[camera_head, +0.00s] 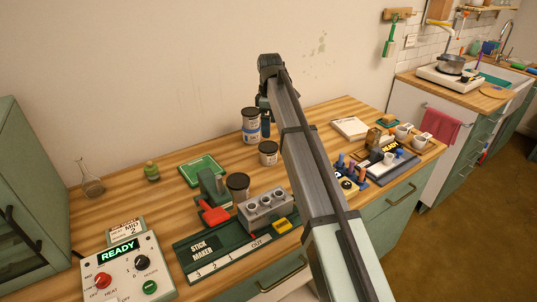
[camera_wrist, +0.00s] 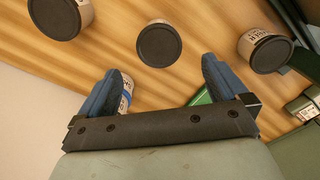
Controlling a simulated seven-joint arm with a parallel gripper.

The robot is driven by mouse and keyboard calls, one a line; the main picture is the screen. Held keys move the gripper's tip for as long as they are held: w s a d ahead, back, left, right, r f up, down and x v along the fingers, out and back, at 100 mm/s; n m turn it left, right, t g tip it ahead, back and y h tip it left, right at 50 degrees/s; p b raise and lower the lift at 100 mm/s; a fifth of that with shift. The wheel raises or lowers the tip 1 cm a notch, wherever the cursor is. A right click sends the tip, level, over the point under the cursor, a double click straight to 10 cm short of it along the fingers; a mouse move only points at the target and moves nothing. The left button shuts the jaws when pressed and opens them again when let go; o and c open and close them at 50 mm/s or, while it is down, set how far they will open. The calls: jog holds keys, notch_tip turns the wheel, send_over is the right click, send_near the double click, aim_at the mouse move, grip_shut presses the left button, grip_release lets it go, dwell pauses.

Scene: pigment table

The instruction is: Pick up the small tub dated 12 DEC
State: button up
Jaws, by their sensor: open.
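Several tubs with dark round lids stand on the wooden table. In the head view, one with a blue-banded label (camera_head: 250,132) stands at the back, a smaller one (camera_head: 268,158) in front of it, another (camera_head: 238,187) beside the green press. The wrist view shows a middle lid (camera_wrist: 159,45), one at upper left (camera_wrist: 60,14) and one at right (camera_wrist: 265,52). No date is legible, so I cannot tell which is 12 DEC. My gripper (camera_wrist: 163,72) is open and empty, above the table; the middle tub lies just beyond its fingertips. Its left finger partly hides the blue-banded tub.
The stick maker (camera_head: 205,252) and a grey mould block (camera_head: 265,208) are at the front. A green tray (camera_head: 203,170) lies left of the tubs. A control box (camera_head: 125,270) is at front left. My arm hides part of the table's middle.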

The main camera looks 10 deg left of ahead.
aim_at(268, 153)
jog(key=shift+f, duration=0.45)
jog(key=f, duration=1.3)
jog(key=shift+w+a, duration=0.1)
jog(key=shift+a, duration=0.15)
jog(key=shift+r, duration=0.1)
jog(key=c, duration=1.1)
jog(key=shift+o, duration=0.2)
